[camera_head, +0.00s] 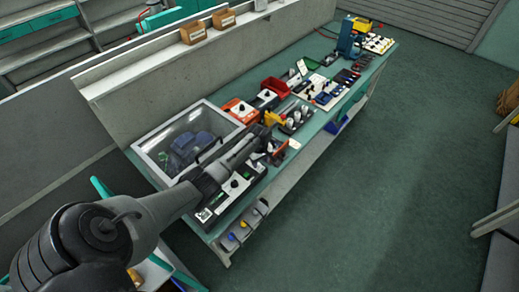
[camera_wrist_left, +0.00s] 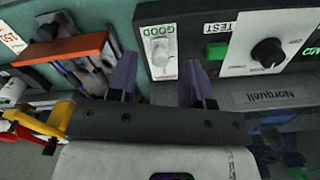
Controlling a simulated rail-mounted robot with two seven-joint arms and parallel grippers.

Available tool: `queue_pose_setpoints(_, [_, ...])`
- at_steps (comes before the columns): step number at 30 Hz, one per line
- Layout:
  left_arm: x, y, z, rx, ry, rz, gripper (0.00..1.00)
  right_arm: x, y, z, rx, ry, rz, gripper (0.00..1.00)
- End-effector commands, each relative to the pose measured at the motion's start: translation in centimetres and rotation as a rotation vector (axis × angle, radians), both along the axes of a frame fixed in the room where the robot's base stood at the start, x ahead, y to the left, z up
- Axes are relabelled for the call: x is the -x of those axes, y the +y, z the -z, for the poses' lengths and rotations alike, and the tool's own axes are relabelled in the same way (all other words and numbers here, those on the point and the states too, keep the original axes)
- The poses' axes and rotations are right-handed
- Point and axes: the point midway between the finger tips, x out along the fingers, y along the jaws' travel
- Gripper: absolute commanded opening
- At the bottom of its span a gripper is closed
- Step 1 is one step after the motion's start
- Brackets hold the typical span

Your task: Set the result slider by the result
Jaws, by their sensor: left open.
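The result slider plate (camera_wrist_left: 162,50) is a pale panel marked GOOD, on the black test box (camera_wrist_left: 225,62) in the left wrist view. A small light slider piece shows on it, but its exact setting is too blurred to tell. My left gripper (camera_wrist_left: 158,68) is open, its two purple fingers apart on either side of the plate's lower end. Nothing shows held between them. In the head view my left gripper (camera_head: 276,150) is over the bench, at the far end of the test box (camera_head: 238,186), and my arm partly hides the box.
The test box also carries a green button (camera_wrist_left: 217,51) and a black knob (camera_wrist_left: 267,52). An orange-topped item (camera_wrist_left: 58,48) lies left of the fingers. A clear-lidded case (camera_head: 190,135), a red bin (camera_head: 275,87) and several devices crowd the green bench.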

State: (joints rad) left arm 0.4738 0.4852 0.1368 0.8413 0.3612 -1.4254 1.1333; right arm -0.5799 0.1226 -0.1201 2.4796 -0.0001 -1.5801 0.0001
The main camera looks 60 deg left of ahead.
Motion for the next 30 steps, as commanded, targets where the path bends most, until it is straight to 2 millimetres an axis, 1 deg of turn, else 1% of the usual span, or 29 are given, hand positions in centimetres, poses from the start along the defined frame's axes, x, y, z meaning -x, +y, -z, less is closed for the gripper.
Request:
queue_pose_setpoints(1, [0.0,0.1,-1.3,-0.002,-0.002,0.000,0.46,0.0,0.0,-0.7,-0.001,0.000,0.001,0.70])
queue_pose_setpoints(6, [0.0,0.1,-4.7,-0.003,-0.004,0.001,0.46,0.0,0.2,-1.4,-0.005,0.000,0.004,0.70])
queue_pose_setpoints(12, [0.0,0.1,-8.3,-0.002,-0.003,0.000,0.46,0.0,0.2,-1.8,-0.007,0.000,0.005,0.70])
queue_pose_setpoints(15, [0.0,0.1,-9.7,-0.001,-0.002,0.000,0.46,0.0,0.2,-1.9,-0.007,0.000,0.005,0.70])
queue_pose_setpoints(21, [0.0,0.0,-11.5,-0.001,-0.001,0.001,0.46,0.0,0.2,-2.0,-0.005,0.000,0.004,0.70])
queue_pose_setpoints(25, [0.0,0.0,-11.9,0.000,0.000,0.000,0.46,0.0,0.1,-2.0,-0.003,-0.001,0.001,0.70])
queue_pose_setpoints(30, [0.0,0.0,-12.0,0.000,0.000,0.000,0.46,0.0,-0.1,-2.0,0.003,0.000,-0.002,0.70])
